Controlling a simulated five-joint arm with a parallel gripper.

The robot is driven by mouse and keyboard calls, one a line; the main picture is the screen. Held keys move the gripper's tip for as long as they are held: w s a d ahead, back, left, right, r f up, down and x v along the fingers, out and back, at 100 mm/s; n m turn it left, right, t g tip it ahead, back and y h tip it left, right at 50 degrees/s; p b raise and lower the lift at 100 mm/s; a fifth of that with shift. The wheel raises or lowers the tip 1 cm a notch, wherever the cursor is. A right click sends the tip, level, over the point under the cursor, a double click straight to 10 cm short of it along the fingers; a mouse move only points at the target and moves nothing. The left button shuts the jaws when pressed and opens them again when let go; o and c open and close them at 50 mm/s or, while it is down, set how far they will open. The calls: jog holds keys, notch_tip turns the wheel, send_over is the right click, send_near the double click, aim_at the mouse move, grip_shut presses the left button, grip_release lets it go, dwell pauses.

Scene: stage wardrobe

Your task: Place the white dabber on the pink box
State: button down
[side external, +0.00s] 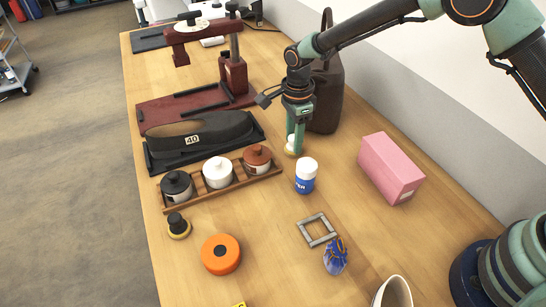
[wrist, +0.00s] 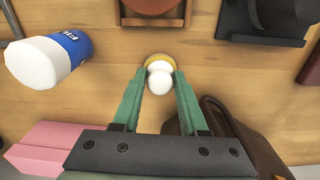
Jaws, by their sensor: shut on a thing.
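The white dabber (side external: 291,147) has a white rounded handle and a yellowish base. In the wrist view the dabber (wrist: 160,68) sits between the two green fingers. My gripper (side external: 297,140) points down and is shut on its handle; the fingers also show in the wrist view (wrist: 159,78). The base is at or close to the wooden table; I cannot tell whether it touches. The fingers partly hide the dabber in the side view. The pink box (side external: 392,167) lies to the right of my gripper, its top clear. It shows at the lower left of the wrist view (wrist: 45,145).
A white-capped blue bottle (side external: 306,176) stands just in front of my gripper, and a dark brown bag (side external: 326,95) behind it. A rack with several lidded pots (side external: 217,172) is to the left. A grey frame (side external: 316,230) and orange roll (side external: 221,254) lie nearer.

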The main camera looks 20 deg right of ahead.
notch_tip(320, 180, up, 19)
notch_tip(320, 180, up, 9)
jog(key=m, duration=0.4)
send_over(393, 155)
notch_tip(393, 155, down, 20)
jog(key=shift+r, duration=0.15)
jog(key=shift+c, duration=2.2)
grip_release()
